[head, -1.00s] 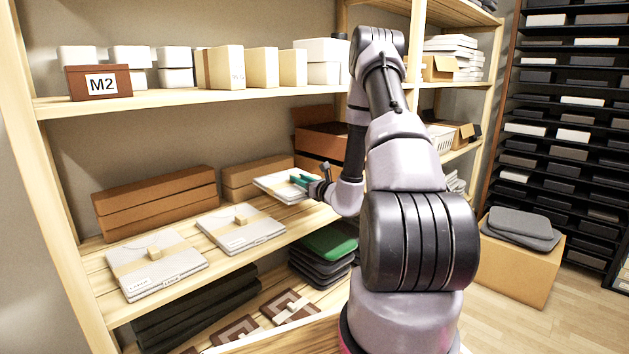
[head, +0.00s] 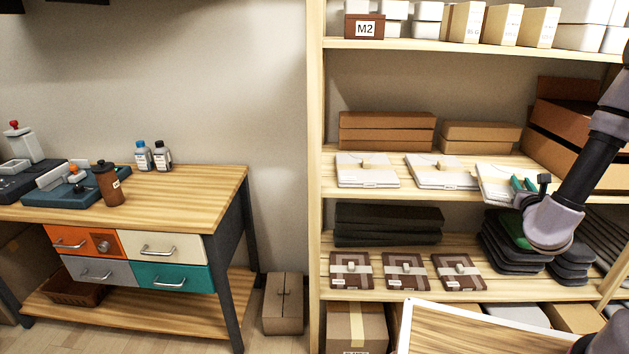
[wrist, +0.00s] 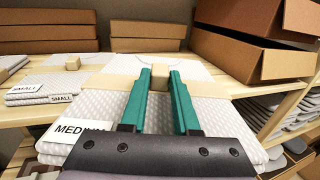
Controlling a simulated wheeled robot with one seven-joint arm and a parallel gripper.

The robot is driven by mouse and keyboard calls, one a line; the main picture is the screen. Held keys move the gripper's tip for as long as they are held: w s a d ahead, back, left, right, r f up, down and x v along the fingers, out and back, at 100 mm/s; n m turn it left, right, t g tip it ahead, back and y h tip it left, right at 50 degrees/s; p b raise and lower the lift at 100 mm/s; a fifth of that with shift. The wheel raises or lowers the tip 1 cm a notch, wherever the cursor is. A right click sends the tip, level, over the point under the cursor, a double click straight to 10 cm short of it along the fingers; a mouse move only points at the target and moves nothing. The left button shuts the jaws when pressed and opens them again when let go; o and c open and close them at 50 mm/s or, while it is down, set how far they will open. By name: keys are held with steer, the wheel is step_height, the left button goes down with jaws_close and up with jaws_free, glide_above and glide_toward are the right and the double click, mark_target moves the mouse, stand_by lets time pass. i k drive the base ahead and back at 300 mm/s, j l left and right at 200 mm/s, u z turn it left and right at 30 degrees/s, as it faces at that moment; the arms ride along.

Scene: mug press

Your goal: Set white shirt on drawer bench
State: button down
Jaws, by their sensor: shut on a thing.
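The white shirt (head: 493,183) is a flat folded pack with a tan band and a small wooden block, at the right end of the middle shelf's row. In the wrist view the shirt (wrist: 105,113) fills the middle, with a partly covered label that seems to read MEDIUM. My gripper (wrist: 160,77) has its teal fingers shut on the block; in the head view my gripper (head: 523,184) is at the shirt's right side. I cannot tell whether the shirt touches the shelf. The drawer bench (head: 195,185) stands at the left, with orange, cream, grey and teal drawers.
Two white packs (head: 367,171) labelled SMALL in the wrist view lie left of the shirt. Brown boxes (head: 388,130) stand behind. A bottle (head: 107,184), blue trays and small bottles occupy the bench's left and back; its right front is clear. A carton (head: 284,303) stands between bench and shelves.

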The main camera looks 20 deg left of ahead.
mark_target(191, 195)
steer(key=k+l+u, duration=0.15)
steer(key=u, duration=0.2)
steer(key=k+l+u, duration=0.15)
steer(key=u, duration=0.2)
steer(key=k+l+u, duration=0.15)
steer(key=u, duration=0.2)
steer(key=i+u, duration=0.1)
steer(key=u, duration=0.65)
steer(key=i+u, duration=0.15)
steer(key=i, duration=0.25)
steer(key=i+l+u, duration=0.15)
steer(key=i, duration=0.25)
steer(key=i+l+u, duration=0.15)
steer(key=i, duration=0.65)
